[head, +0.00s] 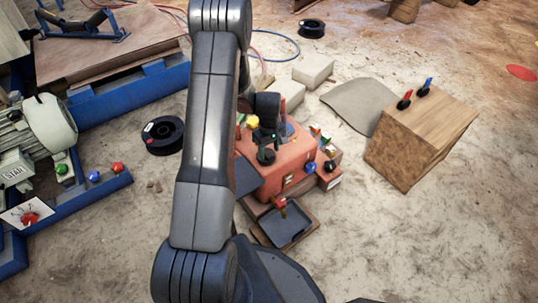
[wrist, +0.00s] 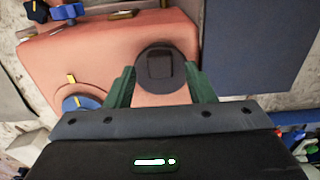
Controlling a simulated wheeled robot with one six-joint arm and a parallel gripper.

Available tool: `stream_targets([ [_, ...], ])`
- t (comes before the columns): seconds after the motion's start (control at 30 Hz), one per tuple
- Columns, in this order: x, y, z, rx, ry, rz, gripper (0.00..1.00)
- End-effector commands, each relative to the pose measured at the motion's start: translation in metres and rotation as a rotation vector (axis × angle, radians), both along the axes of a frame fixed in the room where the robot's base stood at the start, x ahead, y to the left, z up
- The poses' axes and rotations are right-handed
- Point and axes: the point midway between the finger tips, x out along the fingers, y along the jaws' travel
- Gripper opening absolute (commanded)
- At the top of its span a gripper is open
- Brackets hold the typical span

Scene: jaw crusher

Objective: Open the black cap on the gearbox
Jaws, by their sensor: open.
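The gearbox is an orange-red box (head: 285,172) standing on the ground at the middle of the head view; it fills much of the wrist view (wrist: 90,65). The black cap (wrist: 166,68) is round with a square raised middle and sits on the gearbox top. It also shows in the head view (head: 266,157). My gripper (wrist: 160,80) is open, its green fingers spread left and right of the near part of the cap. The cap appears between and just beyond the fingertips. I cannot tell whether the fingers touch it. In the head view my gripper (head: 268,137) is over the gearbox, partly hidden by the arm.
Blue knobs (wrist: 80,102) and a yellow cap (head: 252,122) are on the gearbox near my gripper. A black tray (head: 284,226) lies in front. A wooden block (head: 420,135) with valves stands at right; a green motor (head: 45,130) stands at left.

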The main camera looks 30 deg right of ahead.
Motion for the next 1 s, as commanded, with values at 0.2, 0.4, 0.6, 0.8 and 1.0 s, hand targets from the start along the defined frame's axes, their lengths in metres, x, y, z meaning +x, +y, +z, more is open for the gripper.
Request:
stream_targets([
  [0.2, 0.0, 0.0, -0.018, 0.0, 0.0, 0.0, 0.49],
  [0.4, 0.0, 0.0, -0.018, 0.0, -0.001, 0.0, 0.49],
  [0.6, 0.0, 0.0, -0.018, 0.0, 0.0, 0.0, 0.28],
  [0.8, 0.0, 0.0, -0.018, 0.0, 0.0, 0.0, 0.0],
  [1.0, 0.0, -0.002, -0.017, 0.0, 0.01, 0.0, 0.0],
])
